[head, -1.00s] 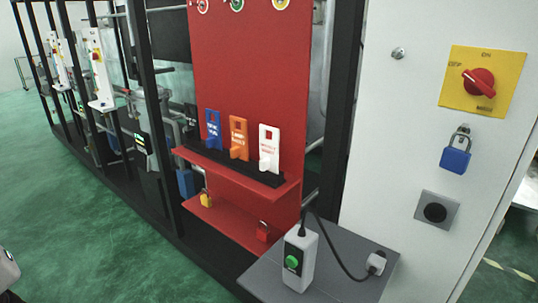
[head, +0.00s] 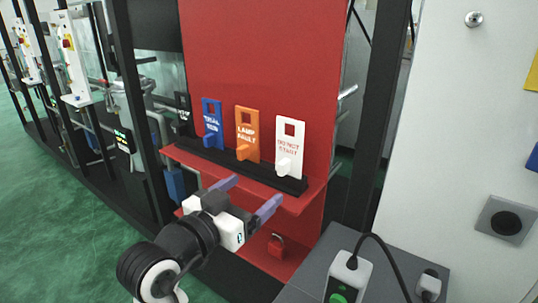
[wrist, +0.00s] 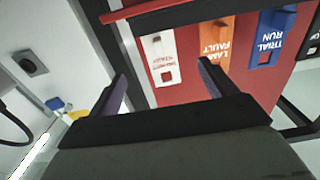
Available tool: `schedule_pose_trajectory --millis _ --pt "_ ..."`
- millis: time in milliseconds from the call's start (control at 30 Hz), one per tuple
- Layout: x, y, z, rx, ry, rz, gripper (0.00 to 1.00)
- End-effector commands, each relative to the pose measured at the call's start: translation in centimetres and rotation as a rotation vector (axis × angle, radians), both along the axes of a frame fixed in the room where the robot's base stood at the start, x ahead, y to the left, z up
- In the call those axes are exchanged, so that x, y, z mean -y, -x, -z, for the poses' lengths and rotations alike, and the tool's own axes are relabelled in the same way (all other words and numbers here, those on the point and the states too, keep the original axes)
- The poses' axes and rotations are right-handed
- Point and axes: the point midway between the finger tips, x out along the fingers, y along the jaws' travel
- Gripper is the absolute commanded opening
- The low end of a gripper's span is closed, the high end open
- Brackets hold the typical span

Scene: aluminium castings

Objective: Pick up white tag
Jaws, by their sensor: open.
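The white tag (head: 290,140) stands upright at the right end of a row of tags in a black holder on the red shelf. It has a square hole near its top, "DO NOT START" lettering and a white block jutting from its lower front. The white tag also shows upside down in the wrist view (wrist: 158,48), ahead between the fingers. My gripper (head: 252,194) is open and empty, its purple fingers pointing toward the shelf, below and in front of the tags. The fingers also show in the wrist view (wrist: 162,72), apart from the tag.
An orange tag (head: 247,128) and a blue tag (head: 212,122) stand left of the white one, with a black tag (head: 183,112) farther left. The red shelf edge (head: 300,203) lies close to the fingers.

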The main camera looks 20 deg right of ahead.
Motion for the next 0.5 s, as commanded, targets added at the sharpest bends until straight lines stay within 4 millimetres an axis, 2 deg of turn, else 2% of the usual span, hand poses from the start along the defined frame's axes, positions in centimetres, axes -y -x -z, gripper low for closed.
schedule_pose_trajectory --millis 300,500 --pt "4.7 -3.4 -0.1 -0.004 -0.002 0.006 0.84" --pt "6.4 -4.9 0.0 -0.002 -0.001 0.002 0.84"
